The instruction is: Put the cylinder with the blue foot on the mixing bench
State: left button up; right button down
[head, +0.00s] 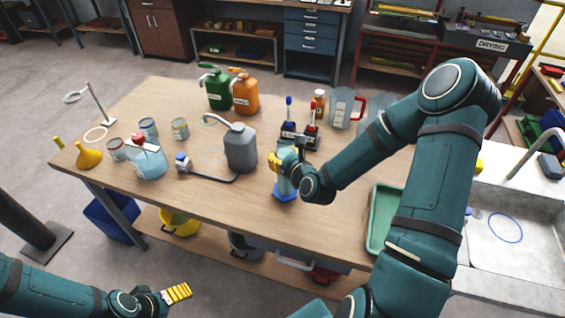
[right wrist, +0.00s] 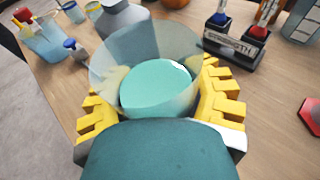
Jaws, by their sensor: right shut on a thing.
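The cylinder with the blue foot (head: 286,193) is upright at the front middle of the wooden table. My right gripper (head: 284,160) is shut on its body, above the foot. In the right wrist view the cylinder's clear flared rim and teal inside (right wrist: 155,88) show between the yellow fingers (right wrist: 160,105). I cannot tell whether the foot touches the tabletop (head: 225,192). No label reading mixing shows on any bench. My left gripper (head: 178,293) is low in front of the table, apart from everything, and its finger gap is not clear.
A grey jug (head: 240,150) with a bent spout stands left of the cylinder. A stand (head: 298,138) with blue and red tools is just behind. A green tray (head: 383,220) lies to the right, near the sink (head: 500,250). The bench marked DRYING (head: 490,45) is at back right.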

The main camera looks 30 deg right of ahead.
notch_tip(320, 180, down, 2)
jog(key=shift+w+f, duration=0.15)
jog(key=shift+f, duration=0.1)
jog(key=shift+f, duration=0.15)
jog(key=shift+c, duration=1.6)
grip_release()
